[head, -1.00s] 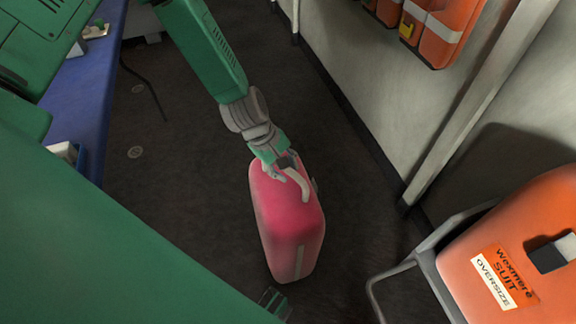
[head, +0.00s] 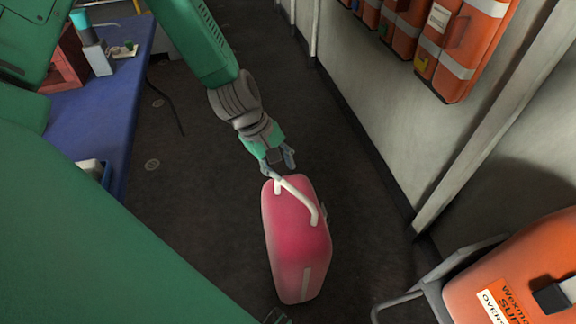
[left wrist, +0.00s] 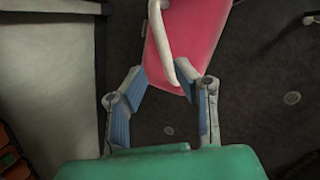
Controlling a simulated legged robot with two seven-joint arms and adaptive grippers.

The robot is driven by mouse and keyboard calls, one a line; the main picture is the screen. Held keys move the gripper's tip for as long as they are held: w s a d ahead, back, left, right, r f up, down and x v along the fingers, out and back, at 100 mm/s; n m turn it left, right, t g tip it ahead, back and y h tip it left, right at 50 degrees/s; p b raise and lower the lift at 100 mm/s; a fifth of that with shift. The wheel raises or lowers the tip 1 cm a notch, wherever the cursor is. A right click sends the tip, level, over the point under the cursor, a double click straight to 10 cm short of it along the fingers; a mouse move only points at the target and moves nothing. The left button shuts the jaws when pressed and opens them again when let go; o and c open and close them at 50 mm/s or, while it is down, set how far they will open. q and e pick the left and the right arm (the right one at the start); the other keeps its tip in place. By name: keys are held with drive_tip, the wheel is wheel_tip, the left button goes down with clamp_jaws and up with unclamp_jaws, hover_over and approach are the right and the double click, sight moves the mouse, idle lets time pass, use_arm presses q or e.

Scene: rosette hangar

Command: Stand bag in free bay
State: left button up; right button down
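The pink bag (head: 297,245) stands upright on the dark floor in the head view, with its white handle (head: 302,196) on top. My left gripper (head: 279,166) is just beyond the far end of the handle, above the bag's far edge. In the left wrist view the bag (left wrist: 190,28) is beyond the fingers, and the handle (left wrist: 172,45) reaches toward the space between them. The left fingers (left wrist: 175,84) are spread, with nothing gripped. Whether a finger touches the handle is hard to tell. No bay is clearly recognisable.
An orange case (head: 530,275) labelled as an oversize suit rests by a grey tubular frame (head: 425,290) at lower right. Several orange packs (head: 462,45) hang on the pale wall. A blue-covered table (head: 95,115) is at left.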

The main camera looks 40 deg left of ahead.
use_arm(q)
drive_tip(key=s+f+m+y, duration=0.1)
drive_tip(key=s+f+m, duration=0.2)
drive_tip(key=s+m, duration=0.2)
drive_tip(key=s+f+m+g+y, duration=0.1)
drive_tip(key=s+f+m, duration=0.3)
drive_tip(key=s, duration=0.4)
drive_tip(key=s+f+m+y, duration=0.2)
drive_tip(key=s+f+m, duration=0.2)
drive_tip(key=s+m, duration=0.2)
drive_tip(key=shift+s+d+g, duration=0.25)
drive_tip(key=shift+s+g, duration=0.05)
drive_tip(key=shift+s, duration=0.45)
drive_tip(key=o, duration=0.3)
